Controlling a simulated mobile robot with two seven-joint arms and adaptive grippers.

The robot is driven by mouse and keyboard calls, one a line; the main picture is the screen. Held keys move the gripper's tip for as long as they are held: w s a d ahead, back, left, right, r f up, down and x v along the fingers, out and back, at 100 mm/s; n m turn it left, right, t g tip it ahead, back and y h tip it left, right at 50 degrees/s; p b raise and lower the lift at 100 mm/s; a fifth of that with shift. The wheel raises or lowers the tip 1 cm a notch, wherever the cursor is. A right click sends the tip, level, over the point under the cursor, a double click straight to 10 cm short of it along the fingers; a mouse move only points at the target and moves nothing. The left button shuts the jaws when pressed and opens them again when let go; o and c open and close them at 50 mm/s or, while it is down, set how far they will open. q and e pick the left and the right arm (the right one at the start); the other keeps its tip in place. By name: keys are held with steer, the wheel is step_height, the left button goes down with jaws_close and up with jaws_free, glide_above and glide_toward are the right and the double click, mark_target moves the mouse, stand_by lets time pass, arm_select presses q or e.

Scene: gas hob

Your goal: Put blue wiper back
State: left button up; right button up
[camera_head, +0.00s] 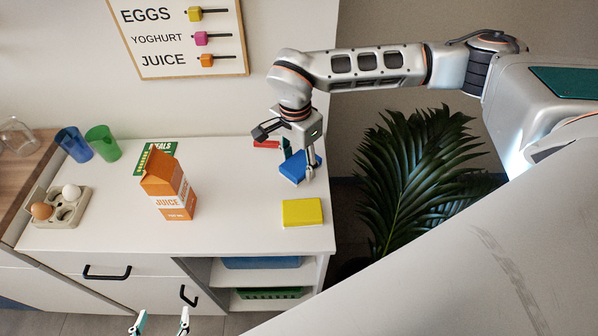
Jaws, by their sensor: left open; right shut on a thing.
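The blue wiper (293,168) is a flat blue block at the back right of the white counter, below my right gripper. My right gripper (306,160) comes in from the right and is shut on the blue wiper, with a finger over its right side. The gripper partly hides the wiper. I cannot tell whether the wiper touches the counter. A yellow wiper (302,212) lies flat on the counter in front of it. My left gripper (160,324) is open and empty at the bottom edge, in front of the drawers.
A red piece (266,144) shows behind the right gripper. Blue (74,145) and green (103,143) cups and an egg holder (72,212) are left. Open shelves (265,276) lie below; a plant (420,165) stands right.

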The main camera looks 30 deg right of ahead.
mark_target(299, 173)
steer(key=shift+f, duration=1.85)
steer(key=shift+f, duration=0.15)
steer(key=o, duration=1.5)
steer(key=shift+c, duration=0.2)
steer(key=shift+r, duration=0.2)
steer(key=r, duration=1.2)
steer(key=shift+a, duration=0.2)
